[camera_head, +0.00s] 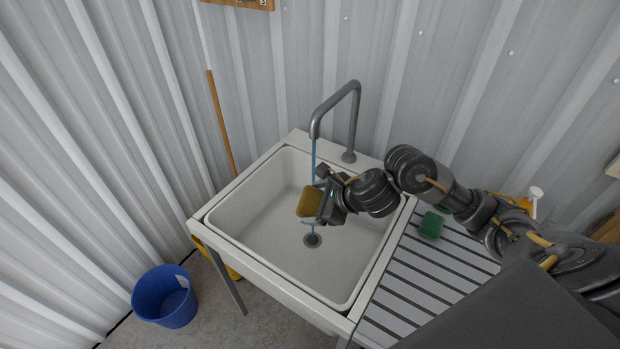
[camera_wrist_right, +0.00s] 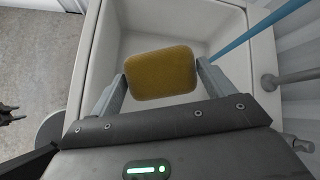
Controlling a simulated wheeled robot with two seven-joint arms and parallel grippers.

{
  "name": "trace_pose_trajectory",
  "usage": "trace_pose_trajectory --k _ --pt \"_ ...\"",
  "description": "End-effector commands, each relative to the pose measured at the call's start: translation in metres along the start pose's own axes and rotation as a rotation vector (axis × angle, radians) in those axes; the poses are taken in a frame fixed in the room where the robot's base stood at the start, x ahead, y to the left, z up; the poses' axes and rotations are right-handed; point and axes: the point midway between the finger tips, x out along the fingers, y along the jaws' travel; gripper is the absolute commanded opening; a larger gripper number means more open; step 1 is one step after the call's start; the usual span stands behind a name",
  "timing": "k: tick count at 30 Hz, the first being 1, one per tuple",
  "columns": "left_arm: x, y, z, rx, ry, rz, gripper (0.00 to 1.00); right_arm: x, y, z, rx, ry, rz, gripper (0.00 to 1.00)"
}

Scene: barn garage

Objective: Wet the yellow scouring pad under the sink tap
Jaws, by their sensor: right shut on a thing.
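My right gripper (camera_head: 322,200) is shut on the yellow scouring pad (camera_head: 309,203) and holds it over the sink basin (camera_head: 265,228). In the right wrist view the pad (camera_wrist_right: 162,73) sits between the two fingers (camera_wrist_right: 160,82). The grey tap (camera_head: 335,103) stands at the back of the sink. A thin blue water stream (camera_head: 314,150) falls from its spout toward the pad and the drain (camera_head: 312,240). In the wrist view the stream (camera_wrist_right: 262,28) passes near the right fingertip; I cannot tell whether it touches the pad.
A green pad (camera_head: 431,225) lies on the ribbed drainboard (camera_head: 415,275) right of the basin, near my right arm. A blue bucket (camera_head: 165,297) stands on the floor at left. A wooden-handled pole (camera_head: 222,125) leans on the corrugated wall behind. The rest of the basin is empty.

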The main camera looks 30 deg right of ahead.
Motion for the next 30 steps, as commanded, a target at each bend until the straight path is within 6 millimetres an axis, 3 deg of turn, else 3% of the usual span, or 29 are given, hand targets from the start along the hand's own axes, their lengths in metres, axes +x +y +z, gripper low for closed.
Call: trace_pose_trajectory --k 13,30 --pt "-0.041 -0.001 -0.004 0.000 0.000 0.000 0.49 -0.040 0.022 0.021 -0.001 0.001 0.001 0.63" --pt "-0.044 -0.001 -0.004 0.000 0.000 0.000 0.49 -0.044 0.027 0.022 0.001 0.001 0.000 0.63"
